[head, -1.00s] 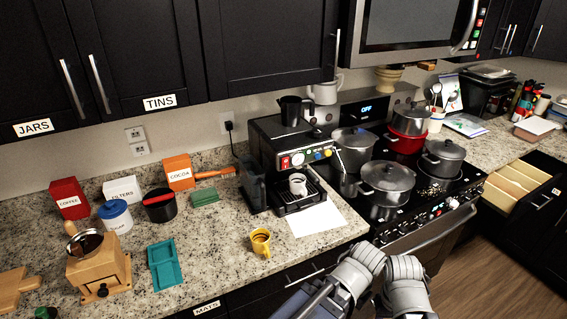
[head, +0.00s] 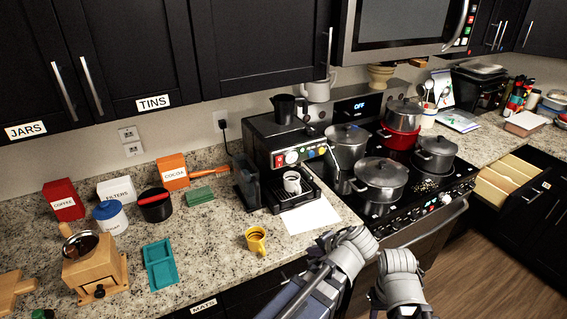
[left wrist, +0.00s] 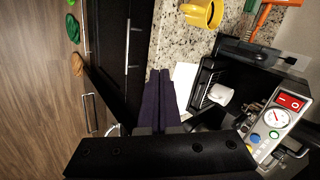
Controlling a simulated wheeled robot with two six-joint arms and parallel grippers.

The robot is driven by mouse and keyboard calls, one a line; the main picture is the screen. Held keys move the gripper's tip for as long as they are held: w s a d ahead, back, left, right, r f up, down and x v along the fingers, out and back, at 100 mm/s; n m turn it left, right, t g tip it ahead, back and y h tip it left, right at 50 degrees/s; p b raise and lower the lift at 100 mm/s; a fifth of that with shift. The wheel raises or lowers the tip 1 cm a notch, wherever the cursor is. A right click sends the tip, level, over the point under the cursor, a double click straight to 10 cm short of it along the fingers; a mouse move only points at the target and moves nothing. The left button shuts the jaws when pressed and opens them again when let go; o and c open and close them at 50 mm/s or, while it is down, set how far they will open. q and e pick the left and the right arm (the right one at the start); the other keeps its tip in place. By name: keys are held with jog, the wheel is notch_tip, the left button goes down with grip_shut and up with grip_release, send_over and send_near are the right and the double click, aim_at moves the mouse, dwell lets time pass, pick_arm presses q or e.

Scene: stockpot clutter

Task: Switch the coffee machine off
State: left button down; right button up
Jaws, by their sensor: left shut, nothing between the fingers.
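The black coffee machine (head: 262,140) stands on the counter left of the stove. Its front panel has a red switch (head: 278,160), a round gauge and coloured buttons. The left wrist view shows the red switch (left wrist: 291,101) at the right, beside the gauge (left wrist: 277,119). A white cup (head: 292,182) stands under the spout. My left gripper (left wrist: 160,74) is shut and empty, apart from the machine; in the head view my left arm is in front of the counter edge. My right gripper (head: 398,268) is beside it at the lower right, its fingers not clear.
A white sheet (head: 310,215) lies before the machine, with a yellow mug (head: 256,240) to its left. A dark pitcher (head: 284,108) stands on the machine. The stove (head: 415,205) with several pots is close on the right. An open drawer (head: 510,185) juts out farther right.

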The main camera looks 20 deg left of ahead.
pick_arm(q)
jog(key=w+a+r+m+t+y, duration=0.1)
jog(key=w+a+r+t+y, duration=0.1)
jog(key=r, duration=0.3)
jog(key=w+a+r+m+t+y, duration=0.1)
jog(key=w+a+r+t+y, duration=0.1)
jog(key=w+r, duration=0.2)
jog(key=w+a+r+m+t+y+p, duration=0.1)
jog(key=w+a+r, duration=0.1)
jog(key=r, duration=0.3)
jog(key=shift+w+a+r+t+y, duration=0.15)
jog(key=shift+w+r+t+y, duration=0.25)
jog(key=shift+w, duration=0.2)
jog(key=b, duration=0.2)
send_near(279, 160)
jog(key=w+a+f, duration=0.1)
jog(key=f, duration=0.1)
jog(key=w+a, duration=0.1)
jog(key=w+a+p, duration=0.1)
jog(key=a, duration=0.1)
jog(key=shift+w+a+r, duration=0.1)
jog(key=shift+r, duration=0.2)
jog(key=shift+w+a, duration=0.35)
jog(key=shift+a, duration=0.1)
jog(key=shift+r, duration=0.1)
